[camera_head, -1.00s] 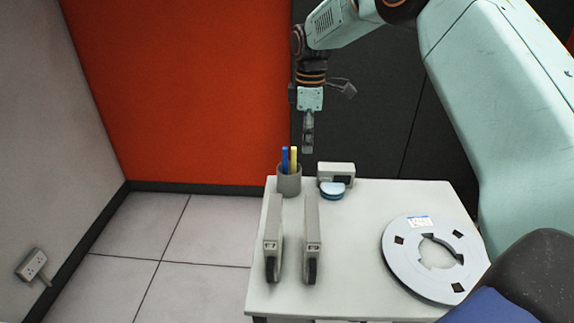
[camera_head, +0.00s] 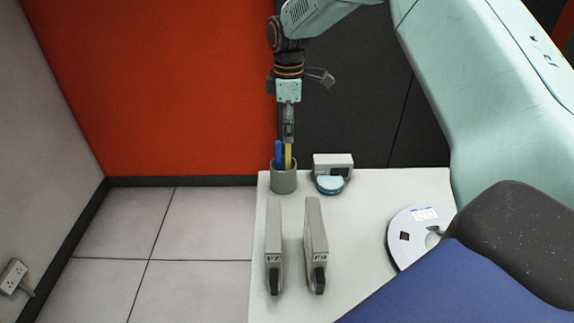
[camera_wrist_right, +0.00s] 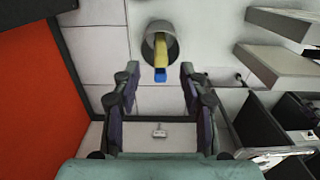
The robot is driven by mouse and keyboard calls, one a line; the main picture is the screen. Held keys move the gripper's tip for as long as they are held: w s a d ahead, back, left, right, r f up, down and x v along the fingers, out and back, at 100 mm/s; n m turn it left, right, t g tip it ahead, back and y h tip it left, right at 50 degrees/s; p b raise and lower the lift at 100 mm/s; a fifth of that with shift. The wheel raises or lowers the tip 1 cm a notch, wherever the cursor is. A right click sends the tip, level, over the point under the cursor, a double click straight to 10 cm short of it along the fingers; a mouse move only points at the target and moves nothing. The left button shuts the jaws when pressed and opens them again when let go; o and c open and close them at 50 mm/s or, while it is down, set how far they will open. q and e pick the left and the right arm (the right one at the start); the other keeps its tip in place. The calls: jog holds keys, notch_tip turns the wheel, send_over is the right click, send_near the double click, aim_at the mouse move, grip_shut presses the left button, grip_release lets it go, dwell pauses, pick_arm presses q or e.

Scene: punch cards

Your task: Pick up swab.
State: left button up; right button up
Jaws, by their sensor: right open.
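A grey cup (camera_head: 284,181) stands at the back left corner of the white table. A blue stick (camera_head: 279,153) and a yellow stick (camera_head: 288,155) stand up in it; I cannot tell which is the swab. My right gripper (camera_head: 289,136) points down just above the cup, close to the stick tops. In the wrist view my open right gripper (camera_wrist_right: 158,77) has its fingers on either side of the yellow stick (camera_wrist_right: 161,57) and the blue stick (camera_wrist_right: 160,75), with no clear contact. The cup (camera_wrist_right: 154,29) shows beyond. My left gripper is not in view.
A small grey device (camera_head: 333,161) with a round blue pad (camera_head: 329,185) sits right of the cup. Two upright grey holders (camera_head: 273,230) (camera_head: 316,235) stand in front. A grey reel (camera_head: 407,222) lies at right, partly covered by a blue and black shape (camera_head: 470,265).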

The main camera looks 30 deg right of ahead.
aim_at(288, 146)
jog(key=f, duration=0.4)
jog(key=shift+s+a, duration=0.1)
jog(key=shift+a, duration=0.1)
jog(key=shift+f, duration=0.35)
jog(key=shift+d+f, duration=0.15)
jog(key=shift+d, duration=0.1)
jog(key=shift+a, duration=0.2)
jog(key=c, duration=0.7)
jog(key=shift+d, duration=0.15)
grip_shut()
